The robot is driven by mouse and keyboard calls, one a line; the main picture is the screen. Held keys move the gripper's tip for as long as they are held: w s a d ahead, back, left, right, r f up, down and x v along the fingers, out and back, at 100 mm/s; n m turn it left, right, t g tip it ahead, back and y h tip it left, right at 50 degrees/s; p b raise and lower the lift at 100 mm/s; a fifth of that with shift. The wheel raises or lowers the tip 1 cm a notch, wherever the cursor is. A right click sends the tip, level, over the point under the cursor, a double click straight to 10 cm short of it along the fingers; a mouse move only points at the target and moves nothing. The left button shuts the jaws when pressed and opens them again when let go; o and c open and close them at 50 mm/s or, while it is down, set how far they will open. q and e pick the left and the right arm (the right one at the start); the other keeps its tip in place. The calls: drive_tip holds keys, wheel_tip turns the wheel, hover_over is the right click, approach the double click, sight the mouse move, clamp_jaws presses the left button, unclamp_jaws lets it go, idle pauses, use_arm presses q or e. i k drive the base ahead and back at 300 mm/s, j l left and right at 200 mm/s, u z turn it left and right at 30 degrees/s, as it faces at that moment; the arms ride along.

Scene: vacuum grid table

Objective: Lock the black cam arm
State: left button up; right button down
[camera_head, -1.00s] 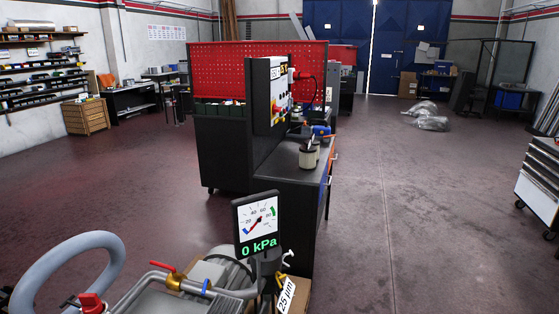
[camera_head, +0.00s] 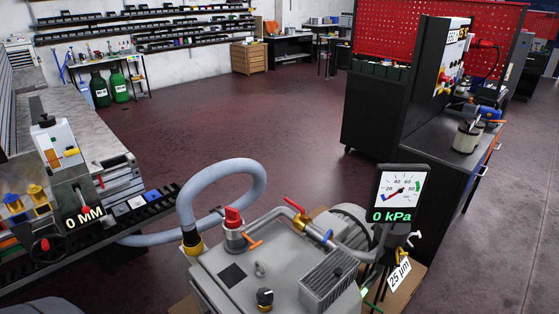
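I cannot pick out the black cam arm for certain in the head view. At the left edge stands a machine fixture (camera_head: 62,150) with a "0 MM" display (camera_head: 83,217), yellow parts, a small red lever and a dark round knob (camera_head: 45,246). A black slotted rail (camera_head: 110,228) runs below it. Neither of my grippers is in view.
A grey vacuum pump unit (camera_head: 240,270) with a red-handled valve (camera_head: 233,217) stands at the bottom centre. Its gauge (camera_head: 396,195) reads 0 kPa. A thick grey hose (camera_head: 225,170) loops to the left. A dark workbench (camera_head: 440,165) stands at the right. The floor between is clear.

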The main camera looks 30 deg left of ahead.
sight(215, 208)
drive_tip(key=u, duration=1.4)
